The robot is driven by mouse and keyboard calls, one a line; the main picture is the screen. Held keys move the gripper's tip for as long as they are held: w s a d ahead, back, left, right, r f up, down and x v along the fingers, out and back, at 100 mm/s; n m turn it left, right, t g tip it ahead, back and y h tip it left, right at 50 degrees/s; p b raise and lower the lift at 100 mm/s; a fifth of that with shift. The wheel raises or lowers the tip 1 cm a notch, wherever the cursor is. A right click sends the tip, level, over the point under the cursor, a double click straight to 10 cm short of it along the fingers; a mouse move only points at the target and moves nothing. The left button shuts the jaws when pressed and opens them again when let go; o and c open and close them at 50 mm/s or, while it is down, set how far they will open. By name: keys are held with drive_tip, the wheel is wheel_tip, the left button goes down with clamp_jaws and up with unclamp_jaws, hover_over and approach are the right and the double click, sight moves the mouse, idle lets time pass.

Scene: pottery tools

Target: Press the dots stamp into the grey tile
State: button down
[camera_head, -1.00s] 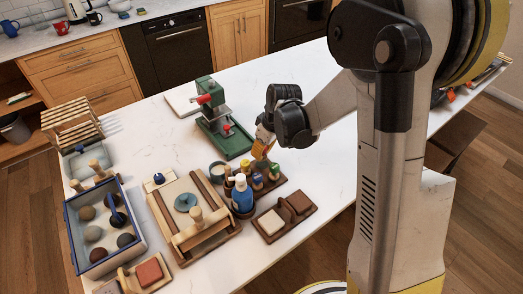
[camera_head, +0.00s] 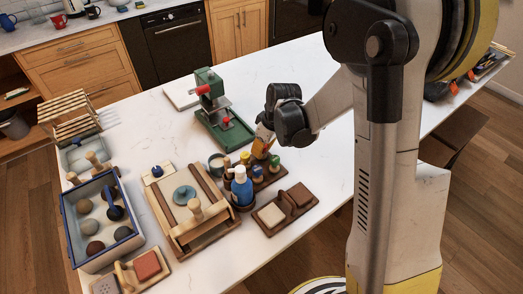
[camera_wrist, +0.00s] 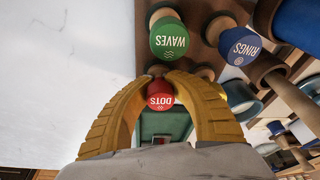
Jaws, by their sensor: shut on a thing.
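The red dots stamp (camera_wrist: 160,94) is between the two yellow fingers of my gripper (camera_wrist: 164,86) in the wrist view. The fingers are closed on its knob. In the head view my gripper (camera_head: 262,150) is low over the stamp rack (camera_head: 268,180); the dots stamp is hidden there. I cannot tell whether the stamp still sits in the rack. The green waves stamp (camera_wrist: 169,38) and blue rings stamp (camera_wrist: 243,47) stand close beside it. A greyish tile (camera_head: 105,285) lies in a wooden holder at the lower left; its colour is hard to judge.
A blue bottle (camera_head: 241,188) stands beside the rack. A green press (camera_head: 212,105) is behind it. A wooden slab frame (camera_head: 190,212) and a blue-edged crate of clay balls (camera_head: 103,222) are to the left.

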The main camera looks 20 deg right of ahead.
drive_tip(key=shift+f, duration=0.15)
drive_tip(key=c, duration=1.3)
unclamp_jaws()
drive_tip(key=shift+o, duration=0.2)
drive_tip(key=v, duration=1.2)
drive_tip(key=s+r+m+t+h+b, duration=0.1)
drive_tip(key=s+m+t+b, duration=0.1)
drive_tip(key=s, duration=0.6)
drive_tip(key=s+a+r+m+t+b, duration=0.1)
drive_tip(key=s+r+m+t+b, duration=0.1)
drive_tip(key=s+m, duration=0.3)
drive_tip(key=s, duration=0.4)
drive_tip(key=shift+s+a+t+h, duration=0.3)
drive_tip(key=shift+a+h, duration=0.05)
drive_tip(key=shift+h, duration=0.05)
